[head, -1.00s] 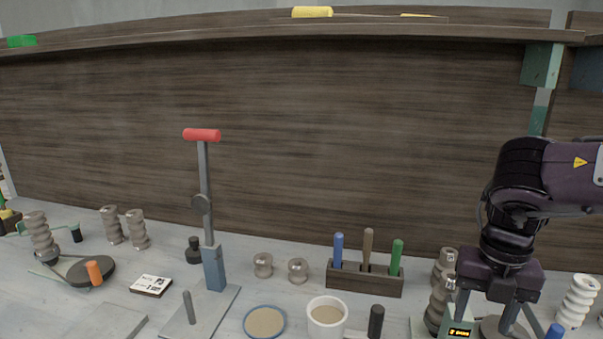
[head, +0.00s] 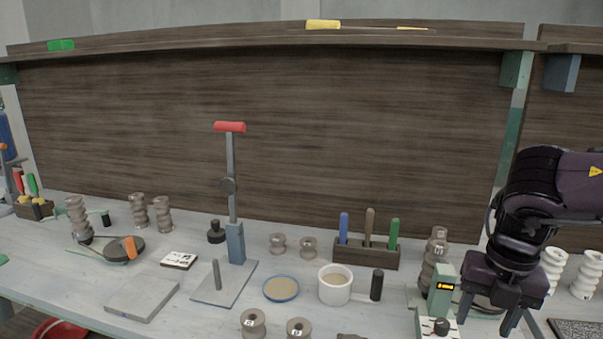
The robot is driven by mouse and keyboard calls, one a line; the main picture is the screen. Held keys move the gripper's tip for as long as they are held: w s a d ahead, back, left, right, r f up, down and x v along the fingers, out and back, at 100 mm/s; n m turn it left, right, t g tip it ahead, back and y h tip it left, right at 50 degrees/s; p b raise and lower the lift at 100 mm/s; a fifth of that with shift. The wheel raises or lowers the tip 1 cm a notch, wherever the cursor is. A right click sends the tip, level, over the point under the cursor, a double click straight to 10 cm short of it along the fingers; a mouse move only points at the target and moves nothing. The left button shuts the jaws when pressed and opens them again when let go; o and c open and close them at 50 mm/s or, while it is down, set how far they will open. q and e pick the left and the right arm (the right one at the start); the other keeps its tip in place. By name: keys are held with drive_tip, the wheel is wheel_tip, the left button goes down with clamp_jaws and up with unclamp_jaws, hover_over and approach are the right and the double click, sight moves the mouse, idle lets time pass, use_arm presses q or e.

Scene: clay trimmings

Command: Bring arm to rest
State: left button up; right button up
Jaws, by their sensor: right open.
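My right gripper (head: 489,319) is at the lower right in the head view, pointing down with its fingers apart. It looks empty. My left gripper is not in view.
A press with a red handle (head: 230,127) stands mid-table. A white cup (head: 335,286), a blue-rimmed dish (head: 281,288) and a tool rack (head: 366,254) are right of it. White ribbed pieces (head: 587,275) stand right of my gripper. Bare tabletop shows around a grey slab (head: 142,298).

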wheel_tip(320, 180, down, 19)
drive_tip(key=d+m+t+y, duration=0.2)
drive_tip(key=m+t, duration=0.6)
drive_tip(key=m, duration=0.2)
drive_tip(key=s+a+f+m+g+h, duration=0.1)
drive_tip(key=s+a+f+m+g, duration=0.15)
drive_tip(key=s+a+m, duration=0.6)
drive_tip(key=s+a+f+m+g+h, duration=0.1)
drive_tip(key=s+a+f+m+g, duration=0.15)
drive_tip(key=s+m, duration=0.6)
wheel_tip(320, 180, down, 34)
drive_tip(key=r+m+g+b, duration=0.1)
drive_tip(key=m+b, duration=0.1)
drive_tip(key=b, duration=0.1)
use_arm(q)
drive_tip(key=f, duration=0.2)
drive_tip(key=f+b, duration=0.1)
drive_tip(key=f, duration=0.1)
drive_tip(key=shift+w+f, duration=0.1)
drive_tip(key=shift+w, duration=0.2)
use_arm(e)
drive_tip(key=s+d+f+g, duration=0.1)
drive_tip(key=s+d+f, duration=0.1)
drive_tip(key=s+f, duration=1.6)
drive_tip(key=shift+s+d+f+g, duration=0.3)
drive_tip(key=shift+s+d, duration=0.05)
drive_tip(key=shift+s, duration=0.3)
